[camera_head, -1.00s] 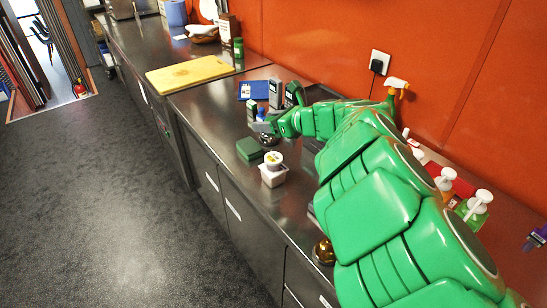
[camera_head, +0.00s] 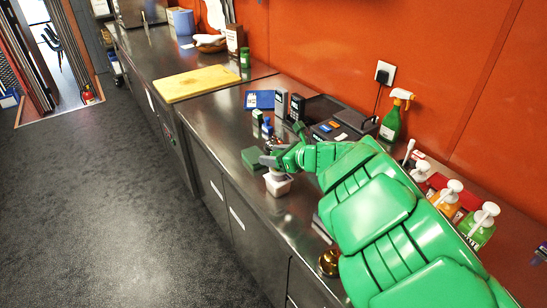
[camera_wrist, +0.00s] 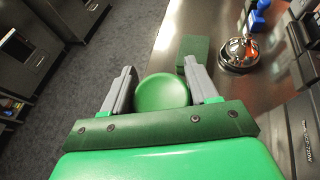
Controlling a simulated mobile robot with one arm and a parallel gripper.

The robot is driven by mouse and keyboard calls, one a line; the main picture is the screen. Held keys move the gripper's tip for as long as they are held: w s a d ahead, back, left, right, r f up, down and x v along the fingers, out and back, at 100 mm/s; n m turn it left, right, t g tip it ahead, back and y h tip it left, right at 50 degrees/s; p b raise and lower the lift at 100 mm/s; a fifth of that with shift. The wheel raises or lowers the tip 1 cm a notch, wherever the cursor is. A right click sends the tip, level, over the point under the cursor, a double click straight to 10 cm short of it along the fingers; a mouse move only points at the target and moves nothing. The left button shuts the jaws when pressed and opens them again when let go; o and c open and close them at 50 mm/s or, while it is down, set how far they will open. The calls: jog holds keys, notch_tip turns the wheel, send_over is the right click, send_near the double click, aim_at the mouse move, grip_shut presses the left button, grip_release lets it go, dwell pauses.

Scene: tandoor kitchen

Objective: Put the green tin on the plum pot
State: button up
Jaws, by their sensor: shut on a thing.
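My gripper (camera_head: 270,160) is shut on a round green thing, which I take for the green tin (camera_wrist: 162,92). Its flat round top shows between the two grey fingers in the wrist view. In the head view my gripper is low over a small white pot (camera_head: 277,186) near the counter's front edge, and hides its top. I cannot tell whether the tin touches anything below it. No label shows on the white pot, so I cannot tell if it is the plum pot.
A dark green box (camera_head: 251,158) lies just behind the white pot; a shiny metal bell (camera_wrist: 237,53) is near it. Grey and black devices (camera_head: 297,107) stand at the back. A brass thing (camera_head: 328,262) is in front. Pump bottles (camera_head: 447,195) stand at the right.

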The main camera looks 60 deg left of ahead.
jog(key=shift+f, duration=0.35)
jog(key=shift+f, duration=0.1)
jog(key=o, duration=1.1)
jog(key=shift+w+d+r, duration=0.1)
jog(key=shift+d+r, duration=0.25)
jog(key=shift+d, duration=0.1)
jog(key=v, duration=1.1)
